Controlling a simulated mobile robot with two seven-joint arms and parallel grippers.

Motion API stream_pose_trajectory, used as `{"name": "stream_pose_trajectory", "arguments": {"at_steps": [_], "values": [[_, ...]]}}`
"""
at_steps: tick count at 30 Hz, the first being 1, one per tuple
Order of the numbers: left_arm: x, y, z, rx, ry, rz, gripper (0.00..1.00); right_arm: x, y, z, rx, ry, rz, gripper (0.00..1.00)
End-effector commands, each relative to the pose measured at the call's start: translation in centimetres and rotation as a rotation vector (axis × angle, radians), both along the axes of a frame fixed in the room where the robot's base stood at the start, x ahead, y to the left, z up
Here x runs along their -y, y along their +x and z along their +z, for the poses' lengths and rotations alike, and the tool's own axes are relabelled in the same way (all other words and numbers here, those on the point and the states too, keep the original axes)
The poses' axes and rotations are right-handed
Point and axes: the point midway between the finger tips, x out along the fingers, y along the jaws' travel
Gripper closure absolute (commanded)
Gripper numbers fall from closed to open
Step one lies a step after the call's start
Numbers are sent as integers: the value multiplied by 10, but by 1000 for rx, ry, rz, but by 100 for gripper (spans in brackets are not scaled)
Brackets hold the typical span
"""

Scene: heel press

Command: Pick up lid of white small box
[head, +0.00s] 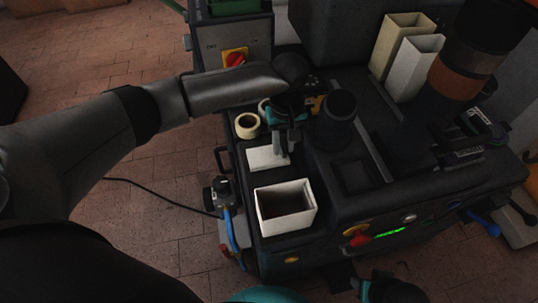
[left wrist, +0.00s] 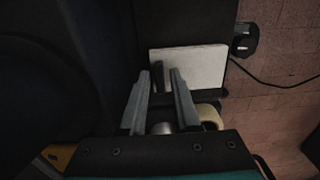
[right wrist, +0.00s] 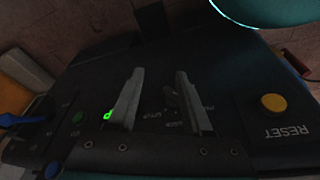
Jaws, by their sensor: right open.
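The white small box (head: 264,212) stands open at the machine's left front corner, with a dark inside. Its flat white lid (head: 264,157) lies apart behind the box; it also shows in the left wrist view (left wrist: 200,68). My left gripper (head: 284,152) points down at the lid's right side. In the left wrist view its fingers (left wrist: 159,72) are apart, with a small dark shape between the tips; I cannot tell whether this is a shadow or part of the lid. My right gripper (right wrist: 160,74) is open and empty over the machine's front panel.
A cream tape roll (head: 247,125) lies behind the lid. A dark cylinder (head: 338,110) stands to the right of my left gripper. Two tall pale containers (head: 402,42) stand at the back right. The front panel has a yellow button (right wrist: 273,103).

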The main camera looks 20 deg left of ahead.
Motion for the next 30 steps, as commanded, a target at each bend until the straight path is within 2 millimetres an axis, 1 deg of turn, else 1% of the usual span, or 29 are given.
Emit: {"name": "stream_pose_trajectory", "arguments": {"at_steps": [1, 6, 8, 22, 26, 30], "values": [[0, 0, 0, 0, 0, 0, 76, 0, 0, 0, 0, 0, 0, 50], [0, 0, 0, 0, 0, 0, 95, 0, 0, 0, 0, 0, 0, 50], [0, 0, 0, 0, 0, 0, 100, 0, 0, 0, 0, 0, 0, 50], [0, 0, 3, 1, 1, 0, 100, 0, 0, 1, 2, 1, 0, 50], [0, 0, 10, 1, 1, 0, 100, 0, -1, -1, -1, 1, 0, 50], [-1, 1, 26, 2, 2, 0, 100, 2, -8, -16, -28, -5, 0, 50]]}}
